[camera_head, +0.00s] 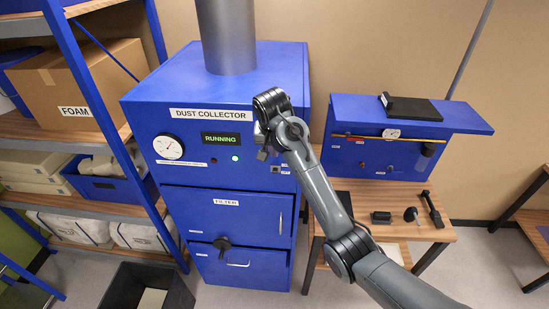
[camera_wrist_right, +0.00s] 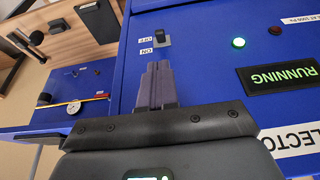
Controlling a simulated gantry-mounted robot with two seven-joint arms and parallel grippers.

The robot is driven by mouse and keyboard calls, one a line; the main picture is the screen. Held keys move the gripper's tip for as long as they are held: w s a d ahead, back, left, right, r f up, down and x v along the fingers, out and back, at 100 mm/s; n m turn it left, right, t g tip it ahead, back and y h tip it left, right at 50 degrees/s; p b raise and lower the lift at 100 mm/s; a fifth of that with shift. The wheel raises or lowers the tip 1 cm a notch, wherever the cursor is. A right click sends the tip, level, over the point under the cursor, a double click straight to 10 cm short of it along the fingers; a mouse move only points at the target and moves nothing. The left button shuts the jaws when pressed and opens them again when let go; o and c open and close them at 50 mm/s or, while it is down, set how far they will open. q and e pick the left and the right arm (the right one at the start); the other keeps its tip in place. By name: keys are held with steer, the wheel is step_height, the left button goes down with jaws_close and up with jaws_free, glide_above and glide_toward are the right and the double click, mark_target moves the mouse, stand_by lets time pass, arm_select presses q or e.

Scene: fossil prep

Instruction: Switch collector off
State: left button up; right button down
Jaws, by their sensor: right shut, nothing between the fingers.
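The dust collector (camera_head: 225,105) is a large blue cabinet whose green display (camera_head: 221,140) reads RUNNING. A green lamp (camera_head: 235,157) is lit below it; it also shows in the right wrist view (camera_wrist_right: 238,43). A small black switch (camera_wrist_right: 162,33) on the panel has ON and OFF labels beside it. My right gripper (camera_head: 263,154) is in front of the upper panel, right of the display. Its fingers (camera_wrist_right: 156,68) are shut and empty, pointing towards the switch, with panel visible between them and it. I cannot tell the switch's position. My left gripper is not in view.
A dial gauge (camera_head: 168,147) and a dark red button (camera_head: 213,161) sit on the panel. Steel shelving (camera_head: 90,75) with boxes stands at left. A wooden table (camera_head: 385,205) with a blue cabinet and small tools stands at right.

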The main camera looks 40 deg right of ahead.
mark_target(275, 170)
steer(key=x, duration=0.8)
steer(key=shift+w+d+f+p, duration=0.1)
steer(key=shift+w+f+p, duration=0.05)
steer(key=shift+f+p, duration=0.2)
steer(key=shift+w+d+f, duration=0.1)
steer(key=shift+f, duration=0.35)
